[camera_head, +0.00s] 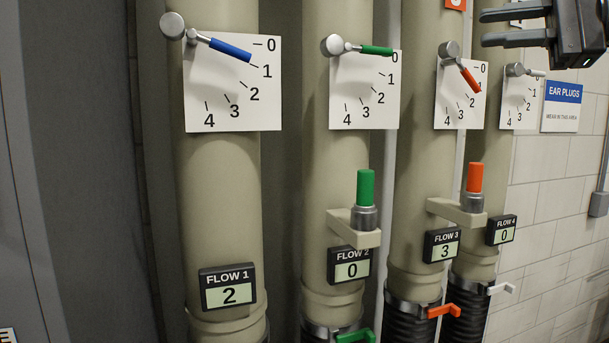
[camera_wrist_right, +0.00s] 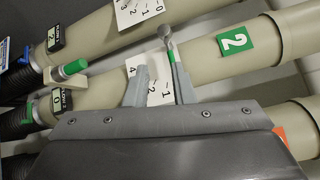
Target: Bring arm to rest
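My right gripper (camera_head: 484,29) is at the top right of the head view, fingers apart and pointing left, with nothing between them there. In the right wrist view its fingers (camera_wrist_right: 156,65) are apart over the green lever's dial; the green lever (camera_wrist_right: 172,57) is partly behind one finger. In the head view the green lever (camera_head: 376,50) points at 0, and the FLOW 2 display (camera_head: 351,267) reads 0. The blue lever (camera_head: 230,49) points near 1; the FLOW 1 display (camera_head: 228,289) reads 2. My left gripper is not in view.
The orange lever (camera_head: 470,80) slants down right; the FLOW 3 display (camera_head: 442,247) reads 3. The white lever (camera_head: 535,72) is near 0; the FLOW 4 display (camera_head: 502,231) reads 0. Brackets hold an upright green (camera_head: 366,188) and an orange handle (camera_head: 474,178).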

